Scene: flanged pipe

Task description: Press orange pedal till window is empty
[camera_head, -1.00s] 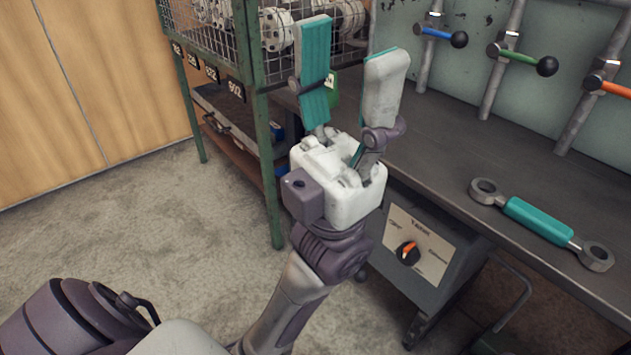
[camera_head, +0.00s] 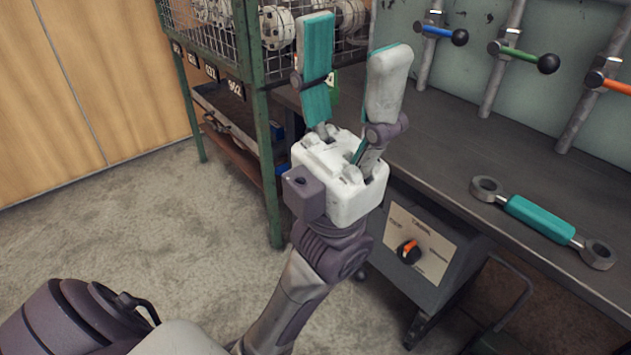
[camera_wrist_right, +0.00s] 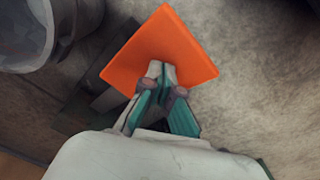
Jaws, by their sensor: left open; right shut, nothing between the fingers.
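The orange pedal (camera_wrist_right: 175,47) is a flat square plate near the floor in the right wrist view. My right gripper (camera_wrist_right: 161,70) is shut with nothing between its fingers. Its fingertips overlap the near part of the pedal; I cannot tell whether they touch it or press it down. The pedal does not show in the head view. My left gripper (camera_head: 352,45) is open and empty, pointing up in front of the bench and the cage rack. No window that I can make out shows in either view.
A grey bench (camera_head: 440,130) carries a teal-handled link (camera_head: 540,217). Blue (camera_head: 438,32), green (camera_head: 522,55) and orange (camera_head: 612,84) valve levers stand behind. A wire-cage rack (camera_head: 205,45) holds flanged parts. A grey bucket-like container (camera_wrist_right: 30,35) stands beside the pedal.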

